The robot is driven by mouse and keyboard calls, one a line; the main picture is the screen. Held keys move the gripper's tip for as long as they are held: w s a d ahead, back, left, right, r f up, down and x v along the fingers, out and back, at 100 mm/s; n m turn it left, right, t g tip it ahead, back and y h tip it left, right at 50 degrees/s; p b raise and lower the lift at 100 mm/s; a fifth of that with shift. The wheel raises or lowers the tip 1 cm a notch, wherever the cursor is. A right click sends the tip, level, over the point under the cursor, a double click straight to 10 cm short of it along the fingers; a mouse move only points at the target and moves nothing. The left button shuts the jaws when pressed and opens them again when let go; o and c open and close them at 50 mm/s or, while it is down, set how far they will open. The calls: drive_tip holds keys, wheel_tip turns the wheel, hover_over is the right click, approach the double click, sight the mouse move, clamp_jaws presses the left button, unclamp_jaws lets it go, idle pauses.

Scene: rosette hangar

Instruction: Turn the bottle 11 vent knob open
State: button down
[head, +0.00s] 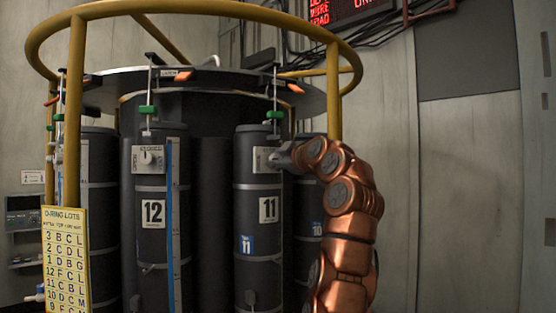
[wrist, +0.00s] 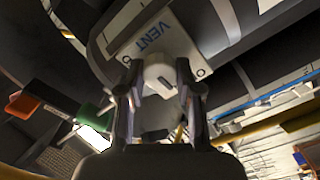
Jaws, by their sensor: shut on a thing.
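Bottle 11 (head: 243,200) is a dark upright cylinder with an "11" label, right of centre in the head view. Its pale vent plate (head: 262,160) is near the top. In the wrist view the plate (wrist: 187,48) reads "VENT" and carries a white vent knob (wrist: 160,74). My gripper (head: 275,158) reaches the plate from the right and hides the knob in the head view. In the wrist view my gripper (wrist: 158,82) is shut on the knob, one finger on each side. The knob's exact angle is hard to read.
Bottle 12 (head: 152,245) stands to the left with its own vent knob (head: 148,158). A yellow ring frame (head: 334,95) rises around the rack. Green clamps (head: 275,115) hang above the bottles. The right side is open before the wall.

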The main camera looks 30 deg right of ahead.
idle(0.3)
drive_tip(key=c, duration=0.8)
unclamp_jaws()
drive_tip(key=shift+o, duration=0.2)
drive_tip(key=shift+s, duration=0.1)
drive_tip(key=s, duration=1.1)
drive_tip(key=shift+s+a, duration=0.25)
drive_tip(key=shift+s, duration=0.15)
